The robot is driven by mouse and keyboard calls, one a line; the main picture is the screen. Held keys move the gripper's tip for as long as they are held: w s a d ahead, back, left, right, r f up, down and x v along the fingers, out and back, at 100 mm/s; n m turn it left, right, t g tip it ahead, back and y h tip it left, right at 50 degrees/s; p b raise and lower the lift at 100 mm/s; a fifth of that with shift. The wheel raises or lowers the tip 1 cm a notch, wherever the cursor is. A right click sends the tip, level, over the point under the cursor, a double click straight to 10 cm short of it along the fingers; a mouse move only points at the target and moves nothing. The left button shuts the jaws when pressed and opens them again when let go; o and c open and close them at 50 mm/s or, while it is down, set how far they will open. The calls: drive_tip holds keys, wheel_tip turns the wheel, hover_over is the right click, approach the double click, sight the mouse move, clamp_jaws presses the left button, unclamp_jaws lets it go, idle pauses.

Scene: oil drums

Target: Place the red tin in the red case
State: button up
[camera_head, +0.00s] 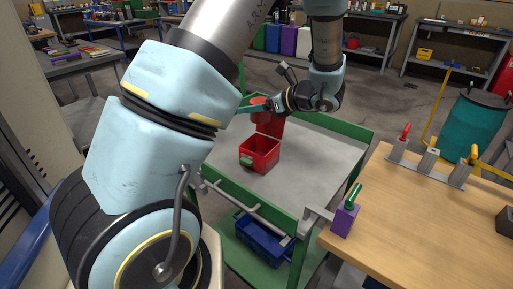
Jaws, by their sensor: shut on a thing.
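The red case (259,155) stands open on the grey top of the green cart (325,160), its lid raised at the back and a small green part on its front. My gripper (257,106) is above and just behind the case, near the raised lid, reaching in from the right. It is shut on a small red thing, which looks like the red tin (259,101). The tin is small in view and partly covered by the gripper. The inside of the case is only partly visible.
A blue crate (262,238) sits on the cart's lower shelf. The wooden table (420,235) at right holds a purple block with a green handle (345,215) and a rack with coloured handles (430,162). A teal drum (470,125) stands behind. The cart top right of the case is clear.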

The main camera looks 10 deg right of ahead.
sight(252, 119)
drive_tip(key=f, duration=0.5)
drive_tip(key=shift+w+p, duration=0.4)
wheel_tip(252, 119, down, 5)
drive_tip(key=shift+r+p, duration=0.1)
drive_tip(key=shift+p, duration=0.2)
drive_tip(key=shift+f+b, duration=0.4)
drive_tip(key=shift+f, duration=0.2)
drive_tip(key=shift+f, duration=0.1)
drive_tip(key=o, duration=1.2)
